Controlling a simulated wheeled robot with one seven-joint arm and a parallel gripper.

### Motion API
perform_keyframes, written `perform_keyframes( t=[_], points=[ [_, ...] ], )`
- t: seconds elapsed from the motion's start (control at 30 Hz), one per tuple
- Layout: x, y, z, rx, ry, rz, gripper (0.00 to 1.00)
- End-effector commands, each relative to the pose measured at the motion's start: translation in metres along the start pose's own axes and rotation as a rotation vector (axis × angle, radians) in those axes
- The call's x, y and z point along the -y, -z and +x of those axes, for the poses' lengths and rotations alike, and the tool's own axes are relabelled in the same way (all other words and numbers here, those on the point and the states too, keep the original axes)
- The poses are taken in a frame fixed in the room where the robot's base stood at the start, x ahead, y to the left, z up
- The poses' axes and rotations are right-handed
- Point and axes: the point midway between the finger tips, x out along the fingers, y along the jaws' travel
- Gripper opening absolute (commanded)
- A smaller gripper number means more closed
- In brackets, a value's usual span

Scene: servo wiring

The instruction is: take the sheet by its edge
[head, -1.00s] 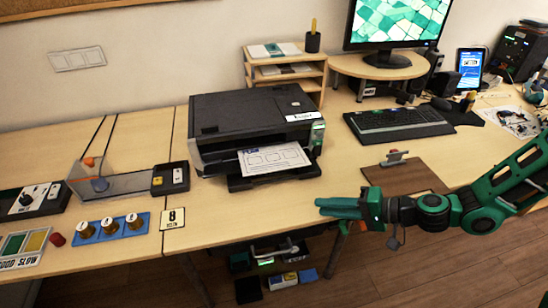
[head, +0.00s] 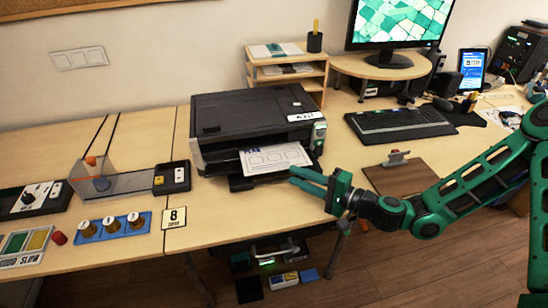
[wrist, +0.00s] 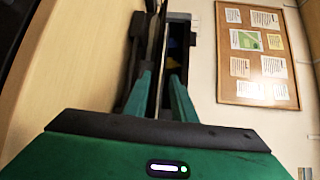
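The printed white sheet (head: 274,159) lies on the output tray of the black printer (head: 255,120), its front part sticking out. My gripper (head: 292,175) is just right of and in front of the sheet's front right corner, its green fingers pointing left toward it. The two fingers are apart, with nothing seen held between them. In the wrist view my gripper (wrist: 161,80) shows a gap between its fingers. A thin pale strip runs in line with that gap, perhaps the sheet edge-on. I cannot tell whether the fingers touch it.
The table (head: 225,215) is bare in front of the printer. A brown board (head: 398,178) lies to the right, with a keyboard (head: 400,124) behind it. A number card (head: 174,218) and a blue tray of knobs (head: 112,227) are at left.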

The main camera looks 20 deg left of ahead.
Motion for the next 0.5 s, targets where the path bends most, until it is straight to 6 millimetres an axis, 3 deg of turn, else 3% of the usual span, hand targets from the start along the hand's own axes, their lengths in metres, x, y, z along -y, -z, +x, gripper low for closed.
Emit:
perform_keyframes(
  t=[0.3,0.5],
  points=[
    [0.002,0.000,0.040,0.002,0.001,-0.002,0.24],
    [0.002,0.000,0.051,0.000,0.000,0.000,0.24]
  ],
)
